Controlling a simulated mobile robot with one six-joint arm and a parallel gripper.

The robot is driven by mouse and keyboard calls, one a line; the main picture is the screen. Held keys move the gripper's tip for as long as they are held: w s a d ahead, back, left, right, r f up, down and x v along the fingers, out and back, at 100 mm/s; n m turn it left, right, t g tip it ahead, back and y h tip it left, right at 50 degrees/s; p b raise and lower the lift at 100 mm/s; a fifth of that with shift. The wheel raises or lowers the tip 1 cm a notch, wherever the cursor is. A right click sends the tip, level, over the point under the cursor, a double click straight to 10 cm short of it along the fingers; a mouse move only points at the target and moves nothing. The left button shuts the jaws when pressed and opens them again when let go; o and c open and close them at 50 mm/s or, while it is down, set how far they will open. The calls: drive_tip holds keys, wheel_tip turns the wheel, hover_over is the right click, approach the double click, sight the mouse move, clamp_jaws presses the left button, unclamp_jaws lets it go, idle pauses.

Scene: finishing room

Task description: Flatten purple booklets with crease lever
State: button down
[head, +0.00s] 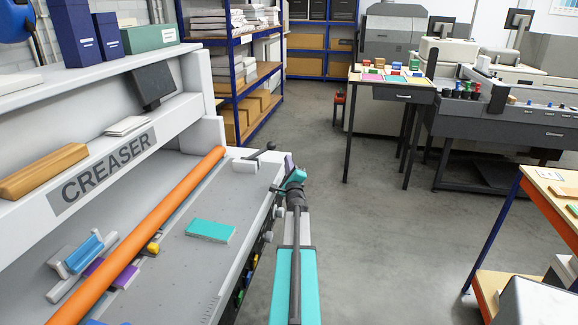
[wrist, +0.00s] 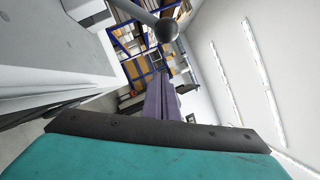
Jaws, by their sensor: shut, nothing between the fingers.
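The crease lever (head: 262,151), a thin rod with a dark ball knob, rises from a white block at the far end of the creaser's bed. Its knob (wrist: 166,30) looms large at the top of the wrist view. My gripper (head: 289,161) is shut and empty, its purplish fingers just right of the lever; they also show in the wrist view (wrist: 160,82), apart from the knob in the picture. A purple booklet (head: 124,276) lies at the near left of the bed, partly hidden by the orange bar. Whether it is flat I cannot tell.
The orange bar (head: 150,225) runs slantwise over the grey creaser bed. A teal booklet (head: 211,231) lies on the bed's right part. A blue piece (head: 83,253) sits left of the bar. Blue shelving (head: 236,93) stands behind. Open floor lies to the right.

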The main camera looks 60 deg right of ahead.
drive_tip(key=shift+w+a+r+p, duration=0.1)
drive_tip(key=shift+w+r+p, duration=0.25)
drive_tip(key=shift+w, duration=0.35)
drive_tip(key=shift+w+d+r+p, duration=0.1)
drive_tip(key=shift+w+r+p, duration=0.05)
drive_tip(key=shift+w+r, duration=0.45)
drive_tip(key=shift+w+a+r+p, duration=0.1)
drive_tip(key=shift+w+r+p, duration=0.2)
drive_tip(key=shift+w, duration=0.45)
